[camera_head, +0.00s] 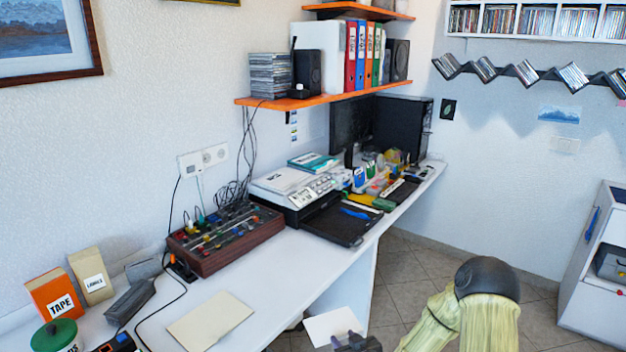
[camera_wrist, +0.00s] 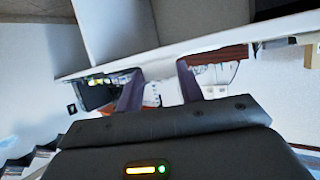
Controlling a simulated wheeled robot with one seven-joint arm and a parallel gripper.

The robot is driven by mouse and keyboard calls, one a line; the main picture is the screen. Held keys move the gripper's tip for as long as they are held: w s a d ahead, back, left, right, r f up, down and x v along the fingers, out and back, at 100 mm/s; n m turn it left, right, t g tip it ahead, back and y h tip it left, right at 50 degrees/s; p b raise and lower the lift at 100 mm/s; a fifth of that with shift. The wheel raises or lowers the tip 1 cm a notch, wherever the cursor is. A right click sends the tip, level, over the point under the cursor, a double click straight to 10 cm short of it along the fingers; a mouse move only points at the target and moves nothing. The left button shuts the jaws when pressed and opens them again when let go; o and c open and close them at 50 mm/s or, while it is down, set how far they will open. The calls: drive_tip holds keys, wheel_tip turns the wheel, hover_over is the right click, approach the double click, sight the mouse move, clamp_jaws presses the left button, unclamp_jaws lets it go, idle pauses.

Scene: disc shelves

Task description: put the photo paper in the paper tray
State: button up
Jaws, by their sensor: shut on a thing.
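A white sheet, which I take to be the photo paper (camera_head: 331,326), shows at the bottom of the head view. My gripper (camera_head: 356,343) is at its lower right edge, shut on it, off the front edge of the desk. The black paper tray (camera_head: 325,226) lies flat in front of the printer (camera_head: 290,187), farther along the desk. A small blue object (camera_head: 355,213) shows at the tray.
A brown box of knobs (camera_head: 225,240) stands left of the printer. A beige sheet or envelope (camera_head: 211,321) lies on the near desk (camera_head: 275,285). Bottles and small items crowd the desk beyond the tray. An orange shelf (camera_head: 310,98) hangs above the printer.

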drive_tip(key=s+d+f+m+h, duration=0.1)
drive_tip(key=d+f+m+h, duration=0.35)
drive_tip(key=d+f, duration=0.2)
drive_tip(key=s+r+p, duration=0.2)
drive_tip(key=r+p, duration=0.5)
drive_tip(key=r, duration=0.1)
drive_tip(key=s+r+t+p, duration=0.1)
drive_tip(key=s+r+p, duration=0.1)
drive_tip(key=r+p, duration=0.6)
drive_tip(key=shift+s+r, duration=0.3)
drive_tip(key=shift+r, duration=0.05)
drive_tip(key=shift+a+r, duration=0.1)
drive_tip(key=s+r+p, duration=0.4)
drive_tip(key=r+p, duration=0.7)
drive_tip(key=p, duration=0.6)
drive_tip(key=shift+s+r, duration=0.2)
